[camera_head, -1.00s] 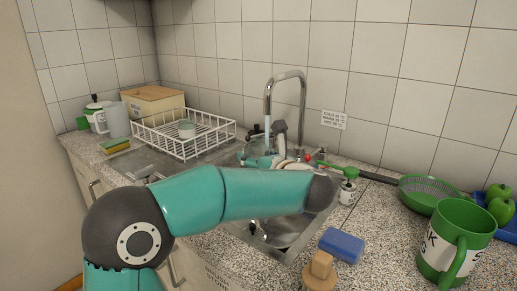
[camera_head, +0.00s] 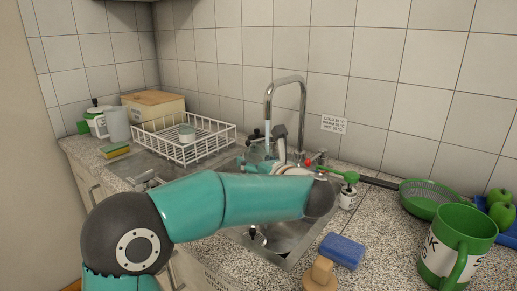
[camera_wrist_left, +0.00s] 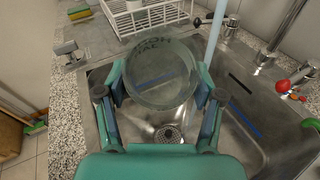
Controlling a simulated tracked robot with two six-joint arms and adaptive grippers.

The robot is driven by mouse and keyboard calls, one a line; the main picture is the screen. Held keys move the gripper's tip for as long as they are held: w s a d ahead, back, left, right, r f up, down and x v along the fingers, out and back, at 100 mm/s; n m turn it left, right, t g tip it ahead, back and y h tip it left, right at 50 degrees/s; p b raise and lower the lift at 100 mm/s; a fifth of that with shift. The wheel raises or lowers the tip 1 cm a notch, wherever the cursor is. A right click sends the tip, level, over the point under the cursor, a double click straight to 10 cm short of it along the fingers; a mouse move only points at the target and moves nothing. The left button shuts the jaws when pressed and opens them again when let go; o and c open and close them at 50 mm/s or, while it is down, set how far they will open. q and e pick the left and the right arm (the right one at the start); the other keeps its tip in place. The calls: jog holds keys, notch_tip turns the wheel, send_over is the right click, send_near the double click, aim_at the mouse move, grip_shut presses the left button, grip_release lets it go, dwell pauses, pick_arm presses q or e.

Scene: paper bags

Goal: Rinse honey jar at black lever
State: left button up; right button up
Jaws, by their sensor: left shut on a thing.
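The honey jar (camera_wrist_left: 163,75) is clear glass with dark lettering. In the left wrist view it sits between the two fingers of my left gripper (camera_wrist_left: 160,95), which is shut on it above the sink. My left gripper (camera_head: 260,165) is partly hidden behind my forearm in the head view. A bluish water stream (camera_wrist_left: 215,35) falls just right of the jar; I see no clear contact between them. The stream comes from the tall chrome tap (camera_head: 303,105). My right gripper is not in view.
A red knob (camera_wrist_left: 283,86) is right of the stream. The sink basin (camera_head: 290,232) lies below the arm. A white dish rack (camera_head: 205,143) is left of the tap. A blue sponge (camera_head: 342,250), green mug (camera_head: 455,245) and green colander (camera_head: 425,198) stand on the right counter.

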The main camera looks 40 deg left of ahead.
aim_at(249, 155)
pick_arm(q)
jog(key=shift+s+d+r+b, duration=0.2)
jog(key=shift+s+d+r, duration=0.15)
jog(key=shift+s+r, duration=0.35)
jog(key=shift+s+d+r+b, duration=0.15)
jog(key=shift+s+d+r, duration=0.15)
jog(key=shift+s+r, duration=0.45)
jog(key=shift+s+d+r+b, duration=0.2)
jog(key=shift+s+d+r, duration=0.15)
jog(key=shift+s+r, duration=0.35)
jog(key=shift+s+f, duration=0.15)
